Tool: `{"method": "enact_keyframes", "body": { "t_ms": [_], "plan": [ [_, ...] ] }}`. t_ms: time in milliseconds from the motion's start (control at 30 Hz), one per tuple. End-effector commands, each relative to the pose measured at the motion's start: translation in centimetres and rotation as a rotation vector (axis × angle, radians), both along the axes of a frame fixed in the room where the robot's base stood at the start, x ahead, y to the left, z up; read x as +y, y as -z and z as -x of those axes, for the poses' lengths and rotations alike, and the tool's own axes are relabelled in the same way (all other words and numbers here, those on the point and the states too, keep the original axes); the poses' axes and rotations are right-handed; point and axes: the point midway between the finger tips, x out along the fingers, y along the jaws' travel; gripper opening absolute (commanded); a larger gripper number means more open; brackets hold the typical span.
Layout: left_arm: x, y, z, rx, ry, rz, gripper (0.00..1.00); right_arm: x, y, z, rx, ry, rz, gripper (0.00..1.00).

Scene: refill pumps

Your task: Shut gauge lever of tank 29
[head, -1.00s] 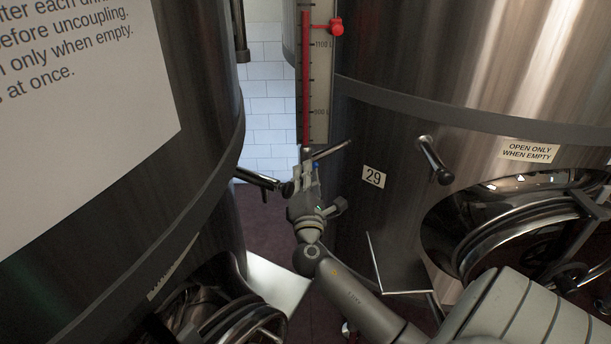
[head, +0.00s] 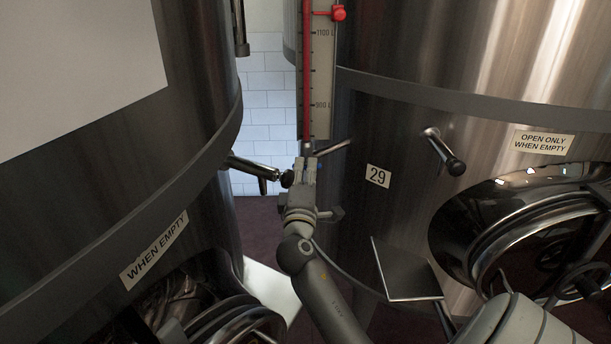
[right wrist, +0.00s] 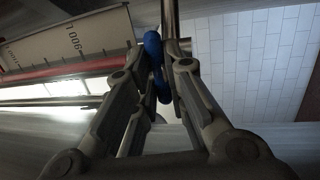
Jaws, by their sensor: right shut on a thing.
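Tank 29 (head: 400,128) is the steel tank on the right, with its number plate (head: 377,176) on the front. The blue gauge lever (right wrist: 153,52) shows between the fingers of my right gripper (right wrist: 164,62) in the right wrist view. This gripper is shut on the lever. In the head view, my right gripper (head: 306,164) is at the gauge's foot and mostly hides the lever. My left gripper is not in view.
Another tank (head: 120,180) stands close on the left, its tap (head: 250,170) sticking out towards my right gripper. A sampling tap (head: 443,152) and a round hatch (head: 530,225) are on tank 29. A small metal plate (head: 405,272) stands beside my right arm.

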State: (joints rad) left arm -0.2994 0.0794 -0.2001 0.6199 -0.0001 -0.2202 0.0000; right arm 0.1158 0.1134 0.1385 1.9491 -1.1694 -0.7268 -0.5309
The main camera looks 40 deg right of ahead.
Motion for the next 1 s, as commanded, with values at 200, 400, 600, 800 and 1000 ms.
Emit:
{"method": "enact_keyframes", "body": {
  "t_ms": [200, 400, 600, 800, 1000],
  "plan": [
    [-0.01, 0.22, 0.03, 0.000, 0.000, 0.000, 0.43, 0.02, 0.16, -0.01, -0.012, 0.000, -0.020, 0.00],
    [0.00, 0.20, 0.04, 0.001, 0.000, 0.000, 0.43, 0.02, 0.15, -0.01, -0.013, -0.001, -0.022, 0.00],
    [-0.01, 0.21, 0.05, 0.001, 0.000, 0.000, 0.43, 0.02, 0.15, -0.01, -0.012, 0.000, -0.020, 0.27],
    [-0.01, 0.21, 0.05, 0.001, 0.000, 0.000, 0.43, 0.02, 0.08, -0.01, -0.012, 0.000, -0.017, 0.35],
    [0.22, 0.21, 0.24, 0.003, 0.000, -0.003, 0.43, 0.19, 0.13, 0.14, -0.011, -0.001, -0.016, 0.35]
  ]
}}
